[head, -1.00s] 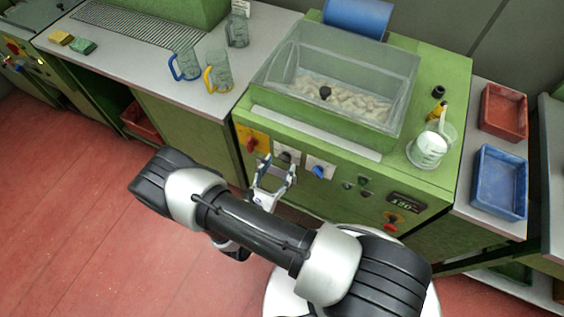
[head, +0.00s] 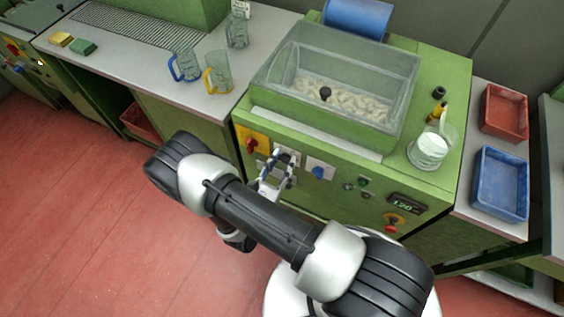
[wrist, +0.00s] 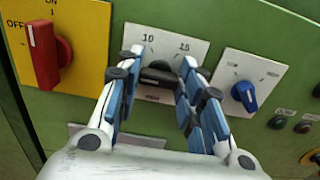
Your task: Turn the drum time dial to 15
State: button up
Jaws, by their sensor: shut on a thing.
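The drum time dial is a black knob (wrist: 158,76) on a white plate (wrist: 190,48) marked 10 at upper left and 15 at upper right. In the wrist view my gripper (wrist: 158,72) has its blue-padded fingers on either side of the knob, shut on it. The fingers hide the knob's sides and part of the plate, and I cannot tell which mark it points to. In the head view my gripper (head: 276,162) is at the green machine's front panel, mostly covering the dial.
A red switch (wrist: 45,55) on a yellow ON/OFF plate is close left of the dial. A blue knob (wrist: 244,95) on a white plate is close right. Small buttons (wrist: 290,122) lie farther right.

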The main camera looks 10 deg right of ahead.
jog(key=c, duration=0.4)
jog(key=shift+o, duration=0.2)
jog(key=shift+m, duration=0.3)
jog(key=m, duration=1)
jog(key=shift+s+d+f+m, duration=0.1)
jog(key=shift+m, duration=0.3)
jog(key=m, duration=1.2)
jog(key=shift+f+b, duration=0.2)
jog(key=shift+b, duration=0.15)
jog(key=shift+m, duration=0.3)
jog(key=o, duration=1.1)
jog(key=shift+c, duration=0.2)
